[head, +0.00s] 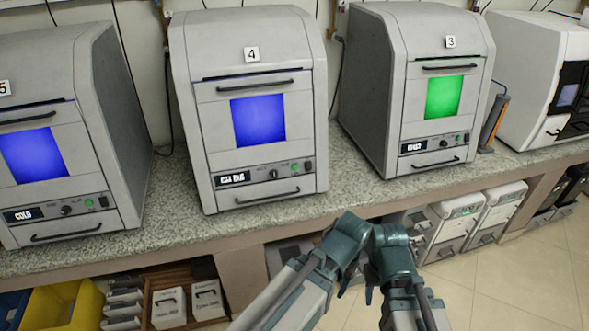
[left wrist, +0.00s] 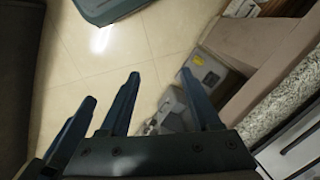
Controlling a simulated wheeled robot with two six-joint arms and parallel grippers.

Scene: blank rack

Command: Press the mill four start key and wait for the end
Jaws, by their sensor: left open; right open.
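Mill four (head: 250,110) is the grey cabinet with the "4" label, standing on the counter in the head view. Its window (head: 258,120) is lit blue. A small lit display (head: 233,179), whose text I cannot read surely, a dark knob (head: 273,174) and a small green key (head: 308,166) sit on the strip below. My right gripper (head: 400,285) is below and right of mill four, in front of the counter, open and apart from it.
Mill five (head: 40,150), with a blue window, stands left; mill three (head: 440,95), with a green window, stands right. The stone counter's (head: 180,230) front edge lies between my arms and the mills. Crates and grey units (head: 450,225) sit beneath.

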